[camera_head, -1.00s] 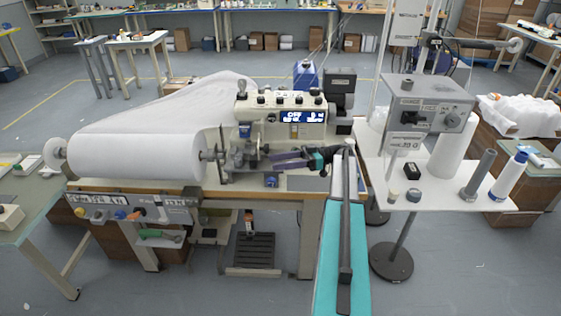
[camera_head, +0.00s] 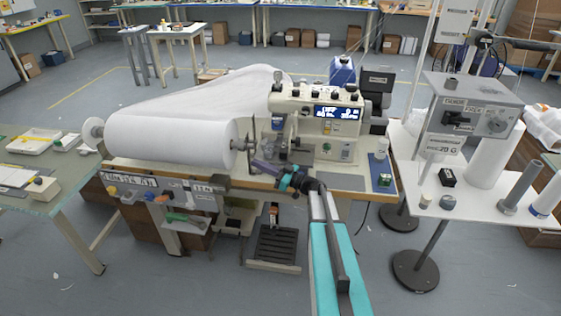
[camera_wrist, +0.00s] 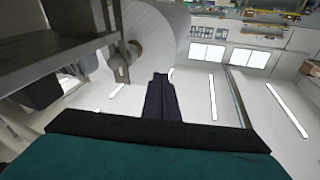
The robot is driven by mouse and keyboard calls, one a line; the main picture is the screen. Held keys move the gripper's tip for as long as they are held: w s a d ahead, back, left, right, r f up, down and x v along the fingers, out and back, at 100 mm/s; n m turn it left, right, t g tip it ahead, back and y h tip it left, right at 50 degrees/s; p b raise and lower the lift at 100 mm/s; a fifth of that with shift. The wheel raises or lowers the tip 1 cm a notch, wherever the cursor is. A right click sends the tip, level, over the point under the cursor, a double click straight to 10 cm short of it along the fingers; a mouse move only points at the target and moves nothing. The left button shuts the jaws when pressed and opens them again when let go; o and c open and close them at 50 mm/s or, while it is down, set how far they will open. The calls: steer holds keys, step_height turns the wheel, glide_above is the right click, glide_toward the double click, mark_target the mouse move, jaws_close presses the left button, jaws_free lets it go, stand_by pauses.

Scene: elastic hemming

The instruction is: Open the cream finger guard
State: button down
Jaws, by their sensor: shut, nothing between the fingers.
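The cream sewing machine (camera_head: 312,103) stands on the wood-edged table, with a lit display on its front. I cannot make out the cream finger guard for certain; the small parts around the needle area (camera_head: 275,142) are too small to tell apart. My gripper (camera_head: 253,163) is shut and empty, with dark purple fingers and a teal wrist. It points left, in front of the machine, close to the spindle end of the white roll. In the wrist view, the shut fingers (camera_wrist: 160,80) point at open space beside the roll's round end (camera_wrist: 152,42).
The white fabric roll (camera_head: 170,143) lies left of my gripper on a metal spindle bracket. A labelled control panel (camera_head: 160,190) hangs under the table's front edge. A white stand (camera_head: 470,185) with a grey box and spools is on the right. Pedals (camera_head: 275,245) lie below.

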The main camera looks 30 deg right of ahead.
steer(key=w+a+f+m+h+b, duration=0.1)
steer(key=a+f+m+h, duration=0.2)
steer(key=f+h, duration=0.35)
steer(key=w+a+f+m+h+b, duration=0.1)
steer(key=a+f+m+h, duration=0.2)
steer(key=f, duration=0.6)
steer(key=s+a+f+m+g+h+b, duration=0.15)
steer(key=s+f+g, duration=0.25)
steer(key=s+f, duration=0.45)
steer(key=s+f+m+g+h, duration=0.1)
steer(key=s+f+g+h, duration=0.4)
steer(key=f, duration=0.6)
steer(key=s+a+f+g+y, duration=0.1)
steer(key=s+a+f+g, duration=0.25)
steer(key=s, duration=0.55)
steer(key=s+a+f+g+y, duration=0.15)
steer(key=s+f, duration=0.25)
steer(key=s, duration=0.5)
steer(key=s+a+n+g+y, duration=0.1)
steer(key=s+a+g, duration=0.3)
steer(key=s, duration=0.6)
steer(key=s+a+n+g+y+b, duration=0.1)
steer(key=s+a+g, duration=0.3)
steer(key=s, duration=0.7)
steer(key=shift+a+r+n, duration=0.35)
steer(key=shift+a+n, duration=0.2)
steer(key=shift+a, duration=0.25)
steer(key=shift+s, duration=0.1)
